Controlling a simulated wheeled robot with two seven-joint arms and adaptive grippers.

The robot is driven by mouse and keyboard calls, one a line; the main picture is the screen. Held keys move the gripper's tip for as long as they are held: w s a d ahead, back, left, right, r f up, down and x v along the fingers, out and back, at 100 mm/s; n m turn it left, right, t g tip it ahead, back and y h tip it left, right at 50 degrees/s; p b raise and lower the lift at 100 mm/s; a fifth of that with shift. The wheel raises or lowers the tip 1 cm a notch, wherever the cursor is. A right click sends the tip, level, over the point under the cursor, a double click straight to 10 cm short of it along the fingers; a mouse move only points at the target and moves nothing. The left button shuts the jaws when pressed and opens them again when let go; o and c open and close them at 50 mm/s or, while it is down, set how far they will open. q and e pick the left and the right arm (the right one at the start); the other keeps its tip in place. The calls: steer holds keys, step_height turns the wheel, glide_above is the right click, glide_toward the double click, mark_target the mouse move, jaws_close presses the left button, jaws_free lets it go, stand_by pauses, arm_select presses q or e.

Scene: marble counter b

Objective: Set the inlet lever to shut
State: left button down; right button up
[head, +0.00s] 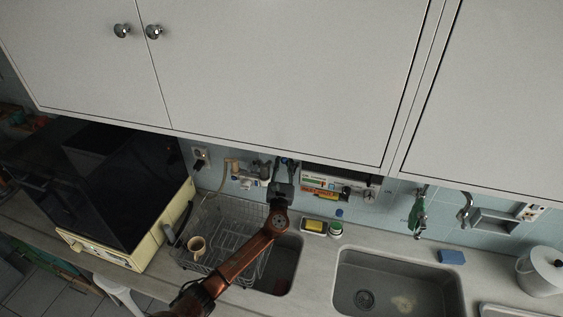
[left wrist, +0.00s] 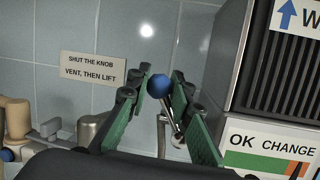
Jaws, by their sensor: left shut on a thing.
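The inlet lever is a slim metal rod with a round blue knob (left wrist: 158,86), seen in the left wrist view in front of the tiled wall. My left gripper (left wrist: 157,92) has its green fingers on both sides of the knob and is shut on the lever. In the head view my left gripper (head: 287,165) reaches up to the wall fittings under the cabinets and hides the lever. My right gripper is in neither view.
A box unit with a grille and labels (left wrist: 258,145) stands close right of the lever. Pipe fittings (left wrist: 17,125) are at the left. Below are a wire dish rack (head: 222,222) with a mug (head: 196,246), and a sink (head: 385,285). Cabinets (head: 270,70) overhang the wall.

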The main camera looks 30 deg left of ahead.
arm_select(q)
steer(key=m, duration=0.2)
steer(key=d+m+h, duration=0.1)
steer(key=m, duration=0.1)
steer(key=shift+w+d+t+p, duration=0.2)
steer(key=shift+t+p, duration=0.1)
steer(key=shift+t, duration=0.1)
steer(key=shift+w+d+r+m+h, duration=0.1)
steer(key=shift+d+m+h, duration=0.2)
steer(key=shift+m, duration=0.35)
steer(key=shift+d+m+h, duration=0.2)
steer(key=shift+m+h, duration=0.2)
steer(key=shift+m, duration=0.25)
steer(key=c, duration=1.9)
jaws_free()
steer(key=shift+a, duration=0.1)
steer(key=shift+o, duration=0.9)
steer(key=shift+r+t, duration=0.2)
steer(key=shift+t, duration=0.1)
steer(key=shift+w, duration=0.1)
